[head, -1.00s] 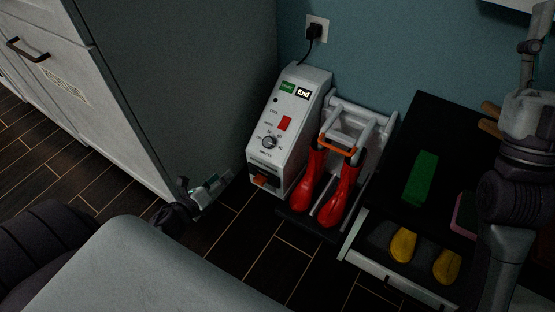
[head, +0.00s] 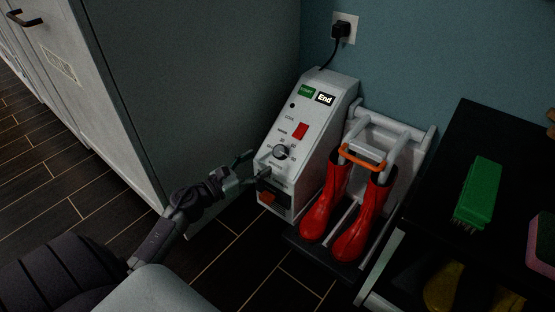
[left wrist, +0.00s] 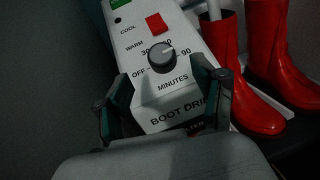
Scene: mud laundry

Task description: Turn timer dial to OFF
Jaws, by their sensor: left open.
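The timer dial (head: 281,152) is a round dark knob on the sloped front of the white boot dryer (head: 316,105). In the left wrist view the dial (left wrist: 160,57) has OFF at its left, 30 and 60 above and 90 at its right. Its pale pointer mark appears turned to the upper right, away from OFF. My left gripper (head: 252,168) is open in front of the lower panel, just below and left of the dial. In the left wrist view its fingers (left wrist: 168,92) are spread apart with nothing between them, below the dial. My right gripper is not in view.
A red switch (head: 300,131) sits above the dial. Red boots (head: 354,222) stand on the rack right of the dryer. A grey cabinet (head: 215,90) stands close on the left. A dark bench with a green brush (head: 480,190) is at right.

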